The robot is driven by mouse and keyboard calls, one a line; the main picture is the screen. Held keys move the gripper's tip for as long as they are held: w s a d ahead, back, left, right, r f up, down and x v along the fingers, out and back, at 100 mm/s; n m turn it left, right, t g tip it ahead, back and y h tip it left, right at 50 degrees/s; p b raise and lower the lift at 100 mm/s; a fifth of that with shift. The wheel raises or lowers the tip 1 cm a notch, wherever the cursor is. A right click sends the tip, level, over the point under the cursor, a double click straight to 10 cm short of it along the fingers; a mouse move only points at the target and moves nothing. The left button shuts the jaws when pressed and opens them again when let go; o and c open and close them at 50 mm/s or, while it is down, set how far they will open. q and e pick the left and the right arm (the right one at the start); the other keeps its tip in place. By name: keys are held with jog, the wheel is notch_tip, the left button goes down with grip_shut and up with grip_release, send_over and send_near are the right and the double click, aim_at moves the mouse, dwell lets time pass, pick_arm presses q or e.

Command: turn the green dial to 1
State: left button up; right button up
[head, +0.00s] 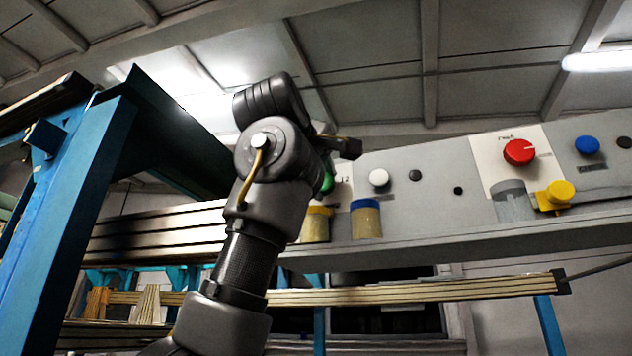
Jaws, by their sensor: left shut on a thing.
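The green dial (328,183) is on the grey panel (440,200), mostly hidden behind my left arm. Only its right edge shows. A white plate beside it carries small marks that look like "1" and "2" (343,179). The dial's pointer is hidden, so I cannot tell its setting. My left gripper (332,164) is at the dial, with one dark finger (347,148) showing above it. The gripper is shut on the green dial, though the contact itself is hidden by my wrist. My right gripper is not in view.
Right of the dial are a white button (379,178), small black knobs, a red dial (519,152), a yellow knob (560,191) and a blue button (587,145). Several jars stand on the panel's ledge. A blue post (75,190) rises at left.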

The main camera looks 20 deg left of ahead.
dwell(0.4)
pick_arm(q)
jog(key=o, duration=1)
jog(key=shift+s, duration=0.1)
jog(key=shift+s+f+b, duration=0.15)
jog(key=shift+s+b, duration=0.25)
jog(key=shift+b, duration=0.05)
jog(key=s+b, duration=0.1)
jog(key=s, duration=0.2)
jog(key=s+b, duration=0.2)
jog(key=s, duration=0.1)
jog(key=s+b, duration=0.1)
jog(key=s, duration=0.2)
jog(key=shift+s+a, duration=0.35)
jog(key=shift+s, duration=0.05)
